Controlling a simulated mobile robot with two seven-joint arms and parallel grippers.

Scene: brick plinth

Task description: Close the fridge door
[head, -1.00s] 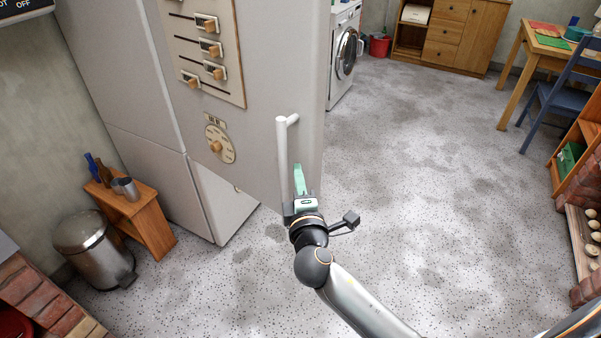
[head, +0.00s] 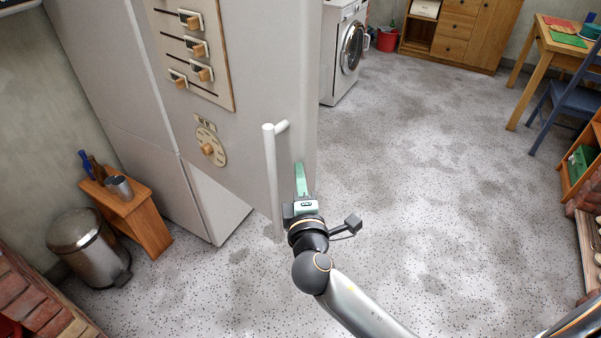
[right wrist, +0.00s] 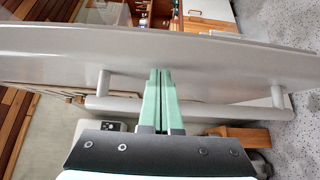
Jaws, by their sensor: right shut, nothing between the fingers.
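The fridge door (head: 255,90) is a pale grey panel with a plate of sliders and a dial. It stands swung out from the fridge body (head: 110,95), open. Its white bar handle (head: 270,175) is near the free edge; the handle also shows in the right wrist view (right wrist: 215,108). My right gripper (head: 299,165) has green fingers, shut and empty, just right of the handle by the door's free edge. In the right wrist view the fingers (right wrist: 160,72) cross the handle bar and reach the door edge; I cannot tell whether they touch. My left gripper is not in view.
A small wooden stool (head: 135,210) with a cup and bottles, and a metal bin (head: 85,245), stand left of the fridge. A washing machine (head: 342,55) is behind the door. The speckled floor (head: 430,150) is clear in the middle. Shelves and brickwork line the right.

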